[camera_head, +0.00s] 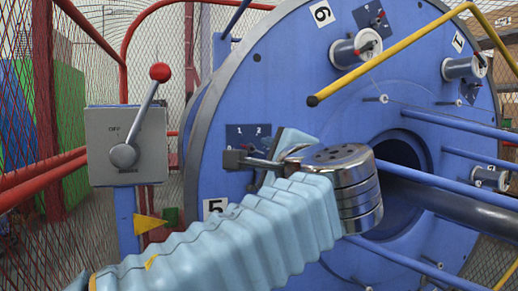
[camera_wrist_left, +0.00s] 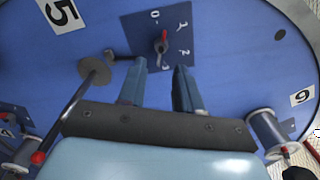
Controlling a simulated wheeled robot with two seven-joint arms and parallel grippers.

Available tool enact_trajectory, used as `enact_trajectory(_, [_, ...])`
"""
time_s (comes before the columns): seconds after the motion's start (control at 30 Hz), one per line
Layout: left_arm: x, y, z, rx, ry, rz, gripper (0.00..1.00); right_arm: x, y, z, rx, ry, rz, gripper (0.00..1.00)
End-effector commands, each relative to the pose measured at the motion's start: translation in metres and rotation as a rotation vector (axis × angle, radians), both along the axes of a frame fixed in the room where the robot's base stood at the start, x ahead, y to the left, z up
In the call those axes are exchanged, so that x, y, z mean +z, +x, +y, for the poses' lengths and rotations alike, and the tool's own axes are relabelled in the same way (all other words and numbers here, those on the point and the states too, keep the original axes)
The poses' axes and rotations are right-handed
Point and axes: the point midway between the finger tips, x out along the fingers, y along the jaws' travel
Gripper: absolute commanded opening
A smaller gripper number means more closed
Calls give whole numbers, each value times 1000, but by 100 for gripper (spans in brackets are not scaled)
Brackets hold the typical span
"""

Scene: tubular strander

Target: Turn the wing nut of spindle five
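The wing nut (camera_wrist_left: 161,43) of spindle five sits on a dark blue dial plate (camera_wrist_left: 185,45) marked 0 to 3, beside the number 5 plate (camera_wrist_left: 64,10). Red shows on its upper part. My left gripper (camera_wrist_left: 159,67) is open in the left wrist view. Its two fingers point at the dial with a gap between them, just short of the nut and apart from it. In the head view the dial plate (camera_head: 238,131) shows above my left gripper (camera_head: 238,160); the nut is hidden there. My right gripper is not in view.
Spindle six's bobbin (camera_wrist_left: 266,130) is at right. In the head view a yellow bar (camera_head: 390,55) crosses the blue disc (camera_head: 285,85); a lever box (camera_head: 126,145) stands left.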

Motion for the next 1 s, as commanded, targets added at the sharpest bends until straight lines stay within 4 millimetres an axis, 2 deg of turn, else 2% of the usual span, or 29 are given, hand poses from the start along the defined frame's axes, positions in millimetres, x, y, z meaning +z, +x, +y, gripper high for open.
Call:
enact_trajectory(0.1, [1,23,8,4,-1,2,34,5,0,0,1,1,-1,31])
enact_trajectory(0.23, [0,40,13,2,0,2,34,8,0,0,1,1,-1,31])
enact_trajectory(0.4, [0,49,16,0,0,1,34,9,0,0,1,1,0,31])
enact_trajectory(0.63, [0,50,16,0,0,0,34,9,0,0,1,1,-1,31])
enact_trajectory(0.67, [0,49,16,0,0,0,32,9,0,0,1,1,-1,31])
enact_trajectory(0.87, [0,49,16,0,0,0,2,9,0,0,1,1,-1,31])
enact_trajectory(1.0, [0,49,16,0,0,1,0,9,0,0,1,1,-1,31])
